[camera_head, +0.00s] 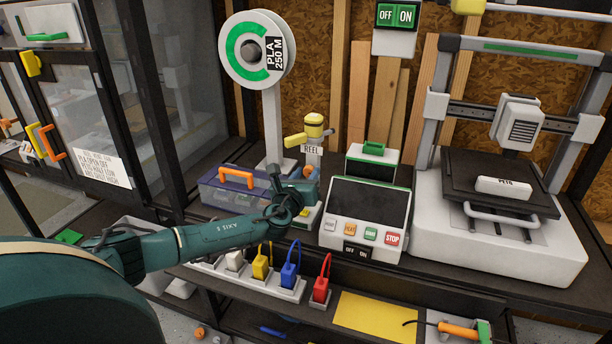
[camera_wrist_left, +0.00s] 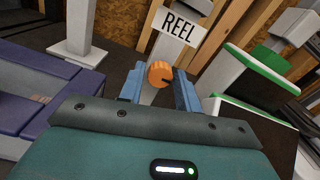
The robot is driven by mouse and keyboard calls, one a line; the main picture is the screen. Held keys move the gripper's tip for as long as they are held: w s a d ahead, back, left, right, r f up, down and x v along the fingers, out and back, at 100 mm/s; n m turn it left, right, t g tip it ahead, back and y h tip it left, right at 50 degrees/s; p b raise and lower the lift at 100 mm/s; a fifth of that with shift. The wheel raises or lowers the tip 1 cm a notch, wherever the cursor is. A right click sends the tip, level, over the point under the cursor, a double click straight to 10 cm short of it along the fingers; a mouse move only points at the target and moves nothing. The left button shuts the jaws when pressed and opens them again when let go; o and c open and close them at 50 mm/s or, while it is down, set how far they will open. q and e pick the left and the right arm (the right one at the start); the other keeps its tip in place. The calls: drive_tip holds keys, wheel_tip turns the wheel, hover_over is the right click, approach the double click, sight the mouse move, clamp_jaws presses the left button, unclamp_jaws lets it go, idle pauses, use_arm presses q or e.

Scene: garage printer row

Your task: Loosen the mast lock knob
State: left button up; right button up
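The mast lock knob looks to be the round orange knob (camera_wrist_left: 159,73) with a dark slot, on the post under the REEL sign (camera_wrist_left: 180,25). In the head view a small orange part (camera_head: 308,171) shows at the tip of my left gripper (camera_head: 304,184), below the same sign. My left gripper's two blue fingers (camera_wrist_left: 160,88) stand on either side of the knob in the wrist view. They are very close to it; I cannot tell whether they press on it. My right gripper is in neither view.
A yellow head with a handle (camera_head: 314,127) tops the post. A purple bin (camera_head: 225,192) stands left of it, a control console (camera_head: 368,205) right. Plugs on a power strip (camera_head: 262,280) sit below my arm. A spool stand (camera_head: 272,125) rises behind.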

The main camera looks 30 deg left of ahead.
use_arm(q)
drive_tip(key=c, duration=0.6)
